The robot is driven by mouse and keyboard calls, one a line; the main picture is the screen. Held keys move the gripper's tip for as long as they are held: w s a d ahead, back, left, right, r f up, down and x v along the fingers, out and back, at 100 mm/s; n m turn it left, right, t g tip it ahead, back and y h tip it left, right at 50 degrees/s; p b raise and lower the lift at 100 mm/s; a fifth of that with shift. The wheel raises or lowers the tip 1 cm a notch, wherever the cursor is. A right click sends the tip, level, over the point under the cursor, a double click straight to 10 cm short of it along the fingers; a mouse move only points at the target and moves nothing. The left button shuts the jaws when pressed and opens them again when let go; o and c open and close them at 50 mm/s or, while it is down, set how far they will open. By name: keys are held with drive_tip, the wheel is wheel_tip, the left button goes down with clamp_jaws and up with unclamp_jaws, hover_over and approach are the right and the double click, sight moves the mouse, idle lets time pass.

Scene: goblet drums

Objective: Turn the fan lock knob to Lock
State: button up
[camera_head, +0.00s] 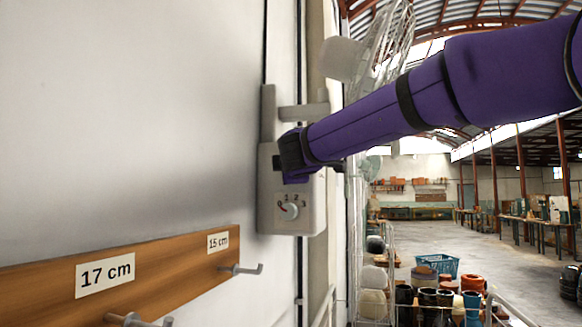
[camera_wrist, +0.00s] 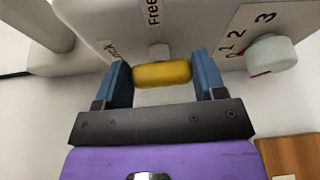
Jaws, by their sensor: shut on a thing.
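The yellow fan lock knob (camera_wrist: 162,74) sits between the two blue fingers of my gripper (camera_wrist: 163,82) in the wrist view. The fingers are shut on its two ends, and the knob lies crosswise in that picture. A "Free" label is above it, and a partly cut-off label reading "ock" is to its upper left. I cannot tell which label the knob points at. In the head view my gripper (camera_head: 291,158) is against the upper front of the pale fan control box (camera_head: 308,215) and hides the lock knob.
A round speed dial (camera_wrist: 272,55) numbered 0 to 3 is right of the knob in the wrist view, close to the right finger. It also shows below my gripper in the head view (camera_head: 289,211). A wooden board with pegs (camera_head: 150,272) is on the wall at lower left.

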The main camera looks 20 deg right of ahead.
drive_tip(key=shift+f+m, duration=0.15)
drive_tip(key=shift+m, duration=0.35)
drive_tip(key=o, duration=0.9)
drive_tip(key=shift+s, duration=0.1)
drive_tip(key=v, duration=1)
drive_tip(key=shift+s+a+f, duration=0.1)
drive_tip(key=shift+s+f, duration=0.05)
drive_tip(key=shift+s, duration=0.15)
